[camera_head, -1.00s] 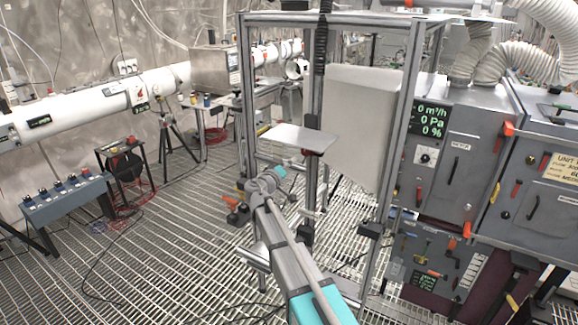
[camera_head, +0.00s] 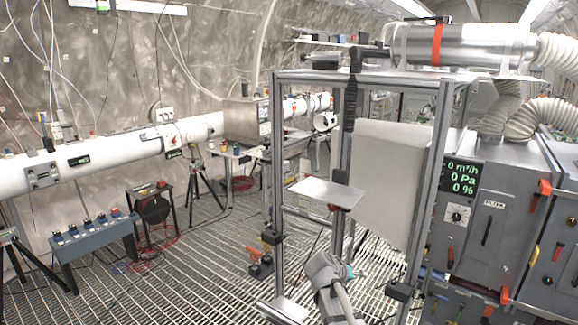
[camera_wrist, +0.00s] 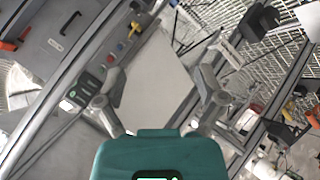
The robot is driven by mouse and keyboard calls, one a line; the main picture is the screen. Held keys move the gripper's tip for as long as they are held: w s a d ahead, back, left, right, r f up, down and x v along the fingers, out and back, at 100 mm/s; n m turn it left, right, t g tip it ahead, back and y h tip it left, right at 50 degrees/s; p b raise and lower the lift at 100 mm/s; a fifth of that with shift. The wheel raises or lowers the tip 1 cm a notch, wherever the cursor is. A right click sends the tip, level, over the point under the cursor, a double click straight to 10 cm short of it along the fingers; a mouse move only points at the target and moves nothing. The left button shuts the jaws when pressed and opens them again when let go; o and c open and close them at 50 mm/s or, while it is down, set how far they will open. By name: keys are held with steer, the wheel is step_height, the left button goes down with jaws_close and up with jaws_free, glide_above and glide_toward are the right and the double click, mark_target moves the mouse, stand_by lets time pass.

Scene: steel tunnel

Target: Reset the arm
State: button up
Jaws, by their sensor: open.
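My gripper (camera_wrist: 162,78) is open in the wrist view, its two grey fingers spread wide with nothing between them. Behind the fingers lies a pale flat panel (camera_wrist: 158,80). In the head view my grey arm (camera_head: 330,280) shows low at the centre, within the lower part of an aluminium frame (camera_head: 432,190). The arm's end is hard to make out there.
The frame carries a small flat plate (camera_head: 325,192) and a large white panel (camera_head: 385,180). Grey cabinets (camera_head: 490,210) stand close on the right. A blue-grey control box (camera_head: 95,240) stands at left. Open grating floor (camera_head: 205,270) lies between.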

steer(key=s+a+f+g+y, duration=0.1)
steer(key=s+f+g+y, duration=0.2)
steer(key=s, duration=0.7)
steer(key=s+a+f+g+y, duration=0.2)
steer(key=s+y, duration=0.3)
steer(key=s, duration=0.4)
steer(key=shift+s+f+g, duration=0.4)
steer(key=shift+f, duration=0.5)
